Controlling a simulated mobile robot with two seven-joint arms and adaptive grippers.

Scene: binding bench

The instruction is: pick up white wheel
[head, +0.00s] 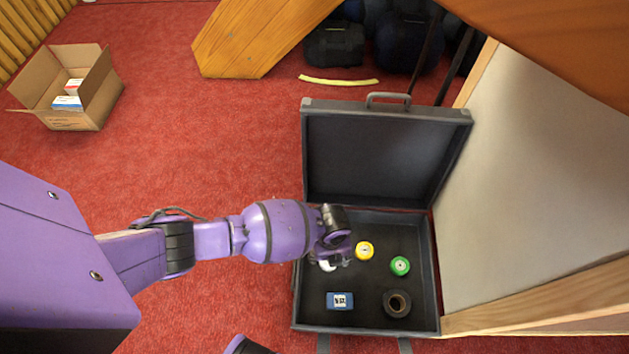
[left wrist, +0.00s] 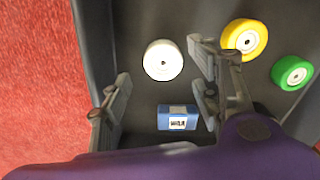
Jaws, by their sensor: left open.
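The white wheel (left wrist: 163,60) lies in the open dark case, near its left wall. In the head view only part of the white wheel (head: 328,266) shows, the rest hidden by my left gripper (head: 333,252). In the left wrist view my left gripper (left wrist: 158,82) is open and empty, its fingers spread to either side below the wheel in the picture. I cannot tell the height of the fingertips above it. My right gripper is not in view.
The case (head: 438,290) also holds a yellow wheel (head: 364,251), a green wheel (head: 400,266), a dark ring (head: 397,304) and a blue box (head: 340,301). Its raised lid (head: 385,155) stands behind. A pale panel (head: 530,200) is close on the right. Red carpet lies left.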

